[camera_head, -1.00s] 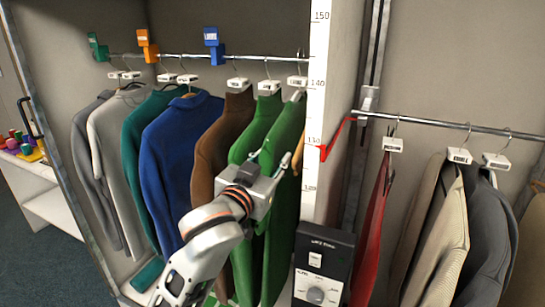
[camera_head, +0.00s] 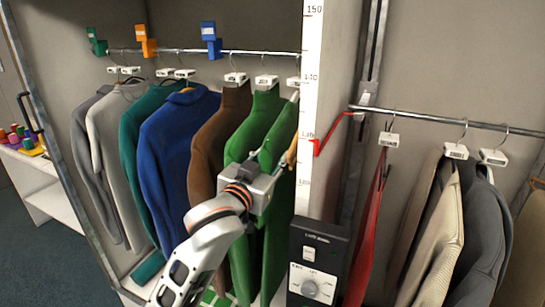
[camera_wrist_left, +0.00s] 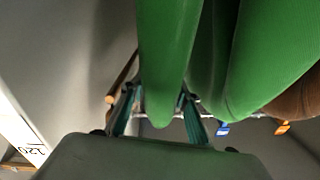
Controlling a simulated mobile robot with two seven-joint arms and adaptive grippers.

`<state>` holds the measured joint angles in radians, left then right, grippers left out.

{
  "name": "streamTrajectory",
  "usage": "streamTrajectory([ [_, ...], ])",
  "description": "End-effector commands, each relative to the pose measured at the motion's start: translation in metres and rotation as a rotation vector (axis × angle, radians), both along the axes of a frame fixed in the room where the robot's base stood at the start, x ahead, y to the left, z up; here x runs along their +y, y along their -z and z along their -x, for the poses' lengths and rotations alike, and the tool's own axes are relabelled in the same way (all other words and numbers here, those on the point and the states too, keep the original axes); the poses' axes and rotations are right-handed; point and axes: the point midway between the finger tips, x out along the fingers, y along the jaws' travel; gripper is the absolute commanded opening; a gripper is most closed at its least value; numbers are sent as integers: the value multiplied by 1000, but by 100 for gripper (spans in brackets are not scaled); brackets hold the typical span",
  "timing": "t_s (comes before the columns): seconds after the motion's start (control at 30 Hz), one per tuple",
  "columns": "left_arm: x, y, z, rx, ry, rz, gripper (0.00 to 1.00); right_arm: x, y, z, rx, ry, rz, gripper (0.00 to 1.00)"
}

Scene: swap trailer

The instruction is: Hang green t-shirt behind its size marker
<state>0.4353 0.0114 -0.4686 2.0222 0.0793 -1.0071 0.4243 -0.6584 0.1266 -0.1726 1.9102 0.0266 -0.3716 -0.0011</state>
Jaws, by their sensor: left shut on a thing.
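Two green garments hang side by side at the right end of the left rail; the left one (camera_head: 250,130) is next to the brown one, and the right one (camera_head: 283,135) is by the white post. My left gripper (camera_head: 268,165) is at the right garment's upper part, below its hanger. In the left wrist view the fingers (camera_wrist_left: 158,105) stand either side of a green fold (camera_wrist_left: 165,50), shut on it. Green (camera_head: 97,42), orange (camera_head: 146,43) and blue (camera_head: 211,40) size markers sit on the rail's left half. My right gripper is not in view.
Brown (camera_head: 220,125), blue (camera_head: 178,140), teal and grey garments hang left of the green ones. A ruler-marked post (camera_head: 309,110) with a red pointer (camera_head: 318,147) and a black dial box (camera_head: 318,265) stand close right.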

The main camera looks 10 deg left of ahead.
Motion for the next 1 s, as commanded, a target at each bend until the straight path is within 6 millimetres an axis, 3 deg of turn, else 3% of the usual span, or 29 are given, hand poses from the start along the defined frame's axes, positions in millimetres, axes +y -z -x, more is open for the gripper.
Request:
streamTrajectory([
  [0.03,0,-1,0,-2,0,1,36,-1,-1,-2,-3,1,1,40],
  [0.1,0,-1,0,-2,0,1,50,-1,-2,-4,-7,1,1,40],
  [0.57,2,1,8,0,1,1,50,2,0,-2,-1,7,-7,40],
  [1.0,25,2,87,1,0,2,50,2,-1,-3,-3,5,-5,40],
])
